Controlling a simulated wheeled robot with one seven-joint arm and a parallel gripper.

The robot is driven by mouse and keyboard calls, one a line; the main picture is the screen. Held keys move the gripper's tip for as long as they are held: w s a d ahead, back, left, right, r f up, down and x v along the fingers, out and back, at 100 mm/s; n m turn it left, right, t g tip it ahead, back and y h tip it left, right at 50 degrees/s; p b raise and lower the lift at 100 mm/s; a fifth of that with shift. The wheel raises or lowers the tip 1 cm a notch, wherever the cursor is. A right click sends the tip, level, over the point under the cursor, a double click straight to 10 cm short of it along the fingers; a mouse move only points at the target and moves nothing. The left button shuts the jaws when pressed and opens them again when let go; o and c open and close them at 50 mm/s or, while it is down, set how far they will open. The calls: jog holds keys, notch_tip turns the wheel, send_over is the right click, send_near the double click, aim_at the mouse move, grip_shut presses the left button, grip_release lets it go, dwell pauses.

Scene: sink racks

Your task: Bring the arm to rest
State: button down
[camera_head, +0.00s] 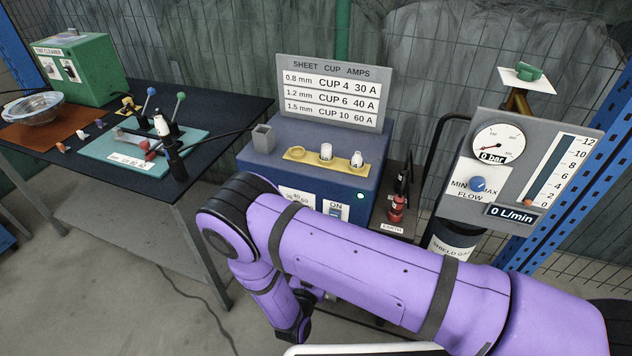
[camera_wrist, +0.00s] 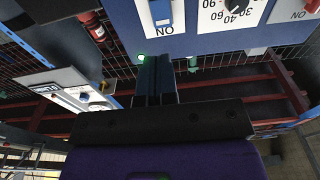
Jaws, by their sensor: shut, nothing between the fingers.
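My purple arm reaches in from the lower right of the head view and bends down at an elbow on the left. Its lower end hangs in front of the blue welding power unit (camera_head: 262,160), below the level of its top. My gripper's fingers are not clearly visible in the head view. In the wrist view my gripper (camera_wrist: 155,80) shows with its two dark fingers together and nothing between them. The fingertips are near the lower edge of the blue panel (camera_wrist: 205,42), beside a small green light (camera_wrist: 142,58). I cannot tell whether they touch it.
A dark workbench (camera_head: 222,108) at left holds a green tab cleaner (camera_head: 95,75), a bowl (camera_head: 33,108), a teal mat (camera_head: 110,150) and a torch (camera_head: 170,150). A gauge panel (camera_head: 545,170) and gas bottle (camera_head: 450,240) stand at right. Open floor (camera_head: 110,290) lies at lower left.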

jog(key=w+a+r+m+g+y, duration=0.1)
jog(key=w+r+g+y, duration=0.15)
jog(key=w+r, duration=0.6)
jog(key=w+a+r+m+g+y, duration=0.1)
jog(key=w+a+r+g+y, duration=0.15)
jog(key=w+r, duration=0.6)
jog(key=s+d+r+n+g+y, duration=0.15)
jog(key=d+r, duration=0.25)
jog(key=r, duration=0.7)
jog(key=d+r+g+y, duration=0.15)
jog(key=d+r, duration=0.25)
jog(key=r, duration=0.8)
jog(key=s+d+r+n+g+y, duration=0.2)
jog(key=s+d+r+n, duration=0.1)
jog(key=s+d+r, duration=1.1)
jog(key=s+d+r+g+h, duration=0.1)
jog(key=s+d, duration=0.4)
jog(key=s, duration=0.5)
jog(key=s+d+r+n+g+h, duration=0.1)
jog(key=s+d+r+h, duration=0.1)
jog(key=s+d, duration=0.4)
jog(key=s, duration=0.5)
jog(key=shift+r+g+h, duration=0.3)
jog(key=shift+r, duration=0.1)
